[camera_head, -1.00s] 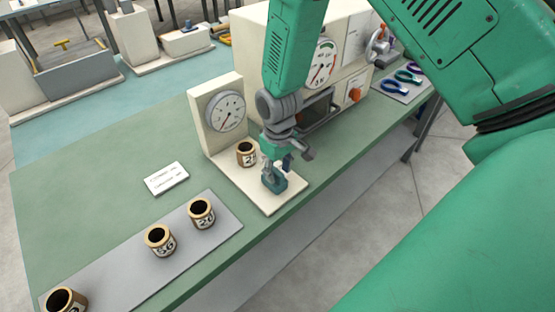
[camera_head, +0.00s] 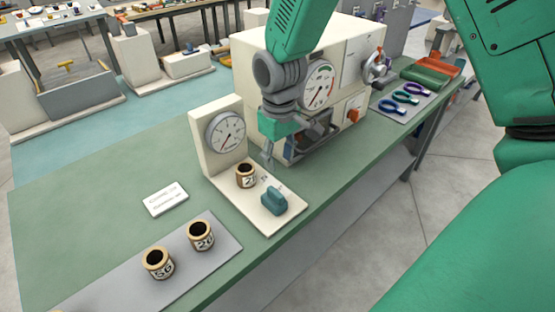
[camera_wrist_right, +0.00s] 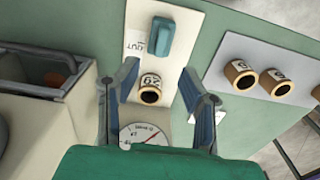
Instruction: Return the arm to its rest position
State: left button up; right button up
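My right gripper (camera_head: 284,149) hangs above the back of the small gauge stand (camera_head: 262,222), in front of the beige machine. In the right wrist view the gripper (camera_wrist_right: 160,82) is open, its two fingers spread with nothing between them. Below it, a tan spool (camera_head: 246,175) with a dark hole and a number label stands on the gauge stand; it also shows in the wrist view (camera_wrist_right: 150,93). A teal block-shaped handle (camera_head: 273,201) sits at the stand's front end, clear of the fingers. My left gripper is not in view.
The beige machine (camera_head: 345,60) with a dial stands close behind the gripper. A white card (camera_head: 166,198) lies nearby. Coloured pliers-like tools (camera_head: 405,97) lie at the right.

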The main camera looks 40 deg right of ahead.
jog(key=shift+a, duration=0.15)
jog(key=s+a+f, duration=0.2)
jog(key=s+f, duration=1.1)
jog(key=f, duration=0.3)
jog(key=s+a+f+m, duration=0.1)
jog(key=s+f, duration=0.2)
jog(key=s, duration=0.4)
jog(key=s+f, duration=0.3)
jog(key=s, duration=0.4)
jog(key=w+a+f+b, duration=0.1)
jog(key=w+f+b, duration=0.2)
jog(key=f+b, duration=0.9)
jog(key=shift+w+n+t+b, duration=0.3)
jog(key=shift+w+n+b, duration=0.1)
jog(key=shift+b, duration=0.15)
jog(key=shift+w, duration=0.1)
